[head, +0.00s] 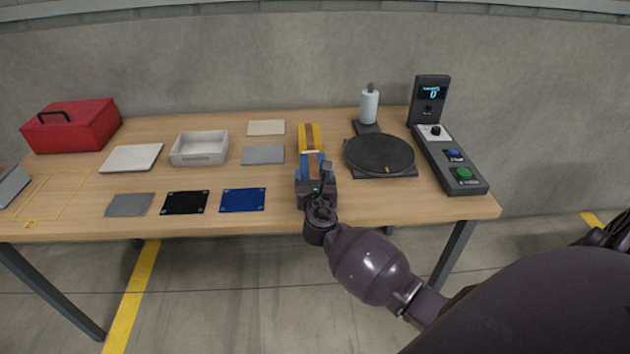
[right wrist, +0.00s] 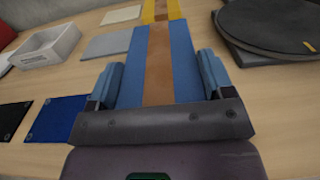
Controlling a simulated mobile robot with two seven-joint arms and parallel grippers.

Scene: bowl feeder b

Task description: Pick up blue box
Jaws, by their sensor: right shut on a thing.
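The blue box (head: 305,166), with a brown stripe along its top, is on the wooden table right of the middle. My right gripper (head: 314,182) is shut on it from the near side. In the right wrist view the blue box (right wrist: 185,65) runs away from my right gripper (right wrist: 160,78), with one finger against each long side. Whether the box touches the table is hard to tell. A yellow box (head: 304,135) with a similar brown stripe lies just beyond the blue one. My left gripper is not in view.
A black turntable (head: 380,152) stands close on the right, with a control panel (head: 450,160) beyond it. A white bin (head: 200,148), a grey pad (head: 263,154), a blue pad (head: 242,200) and a black pad (head: 185,202) are on the left. A red toolbox (head: 75,127) stands far left.

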